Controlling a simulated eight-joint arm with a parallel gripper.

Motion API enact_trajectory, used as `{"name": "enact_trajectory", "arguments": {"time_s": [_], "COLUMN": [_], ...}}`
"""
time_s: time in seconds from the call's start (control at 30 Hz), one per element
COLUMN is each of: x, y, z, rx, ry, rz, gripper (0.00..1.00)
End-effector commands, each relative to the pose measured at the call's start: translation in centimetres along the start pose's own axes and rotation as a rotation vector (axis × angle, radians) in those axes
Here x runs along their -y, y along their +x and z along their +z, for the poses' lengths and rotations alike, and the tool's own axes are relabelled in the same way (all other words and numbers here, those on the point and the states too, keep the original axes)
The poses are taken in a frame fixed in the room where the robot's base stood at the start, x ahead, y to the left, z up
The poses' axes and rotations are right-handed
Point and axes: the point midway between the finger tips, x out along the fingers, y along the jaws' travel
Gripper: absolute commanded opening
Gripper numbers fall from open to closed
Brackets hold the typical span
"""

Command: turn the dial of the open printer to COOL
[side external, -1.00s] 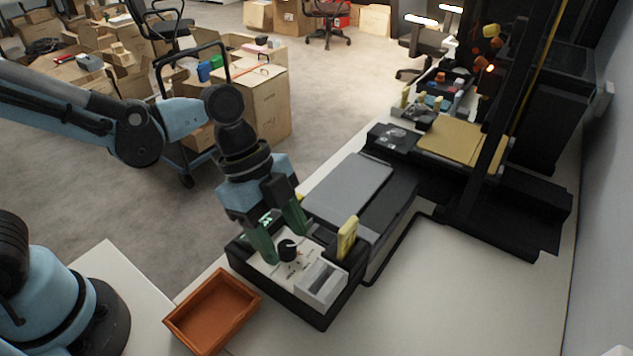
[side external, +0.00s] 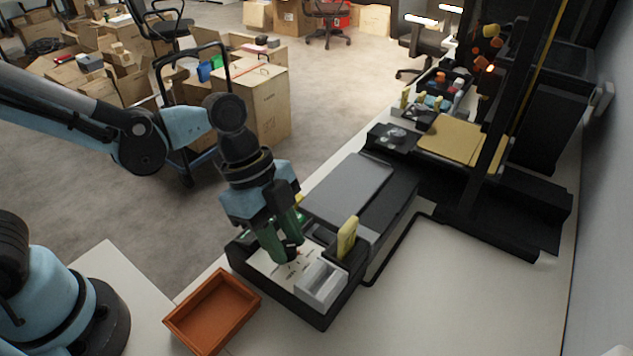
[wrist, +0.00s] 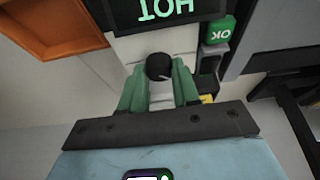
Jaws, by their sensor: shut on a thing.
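The open printer (side external: 325,318) is a low black unit on the white bench, with a pale control panel and a grey sheet-like bed behind it. Its black round dial (wrist: 158,66) sits between my two green fingers in the wrist view, with a small light pointer mark on it. My gripper (side external: 284,251) is shut on the dial from above; in the side view the fingers and wrist hide most of it. The display (wrist: 165,12) reads HOT, upside down in the wrist view. The panel's other printed labels are too small to read.
A green OK button (wrist: 219,31) is beside the display. A grey raised block (side external: 320,285) and a yellow upright piece (side external: 347,237) stand close right of the dial. An empty orange tray (side external: 212,312) lies in front left. A tall black frame (side external: 490,170) stands behind right.

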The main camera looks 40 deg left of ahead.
Motion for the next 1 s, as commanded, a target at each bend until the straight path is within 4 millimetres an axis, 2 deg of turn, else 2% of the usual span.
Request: {"name": "enact_trajectory", "arguments": {"time_s": [0.27,1.0], "x": [-0.11,-0.43], "y": [-0.02,0.03], "z": [-0.02,-0.15], "rx": [0.0,0.0], "ry": [-0.081,-0.606], "rz": [-0.034,-0.252], "gripper": [0.0,0.0]}}
